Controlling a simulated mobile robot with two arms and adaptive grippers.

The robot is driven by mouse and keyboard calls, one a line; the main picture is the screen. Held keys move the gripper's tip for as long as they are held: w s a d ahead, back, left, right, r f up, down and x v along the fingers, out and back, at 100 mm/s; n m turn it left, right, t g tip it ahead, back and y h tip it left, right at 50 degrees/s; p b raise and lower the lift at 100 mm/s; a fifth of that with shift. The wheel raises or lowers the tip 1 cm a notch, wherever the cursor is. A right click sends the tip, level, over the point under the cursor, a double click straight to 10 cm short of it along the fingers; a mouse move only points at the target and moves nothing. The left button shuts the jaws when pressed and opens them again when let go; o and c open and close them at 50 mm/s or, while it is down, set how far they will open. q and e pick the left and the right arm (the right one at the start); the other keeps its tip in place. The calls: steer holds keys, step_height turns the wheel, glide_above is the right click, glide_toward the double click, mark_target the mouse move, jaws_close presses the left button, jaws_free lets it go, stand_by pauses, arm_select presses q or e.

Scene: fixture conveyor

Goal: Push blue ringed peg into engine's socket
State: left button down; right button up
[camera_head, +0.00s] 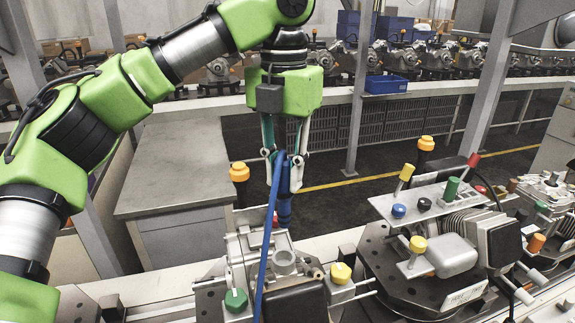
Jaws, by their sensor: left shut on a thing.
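My left gripper (285,172) points down and is shut on the blue ringed peg (284,212). The peg hangs upright between the fingers, and a blue hose (266,245) loops from its top down across the front of the engine. The engine (255,248) is a grey metal block on a fixture below the gripper. Its round socket (284,259) opens upward. The peg's lower end shows above and behind the socket in the picture; I cannot tell the exact gap between them. My right gripper is not in view.
A green knob (236,300) and a yellow knob (340,273) stand beside the engine. To the right, another fixture (395,283) carries a plate with coloured knobs. A grey cabinet (175,165) stands behind at left. A blue bin (386,84) sits on the rear conveyor.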

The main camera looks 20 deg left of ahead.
mark_target(283, 201)
arm_select(q)
steer(key=shift+s+r, duration=0.2)
steer(key=shift+s, duration=0.85)
steer(key=shift+w+f, duration=0.7)
steer(key=shift+f, duration=0.15)
steer(key=shift+w+f+b, duration=0.2)
steer(key=shift+f+b, duration=0.15)
steer(key=shift+f, duration=0.6)
steer(key=shift+s+f, duration=0.15)
steer(key=shift+f, duration=0.15)
steer(key=shift+s+f, duration=0.1)
steer(key=shift+f, duration=1.45)
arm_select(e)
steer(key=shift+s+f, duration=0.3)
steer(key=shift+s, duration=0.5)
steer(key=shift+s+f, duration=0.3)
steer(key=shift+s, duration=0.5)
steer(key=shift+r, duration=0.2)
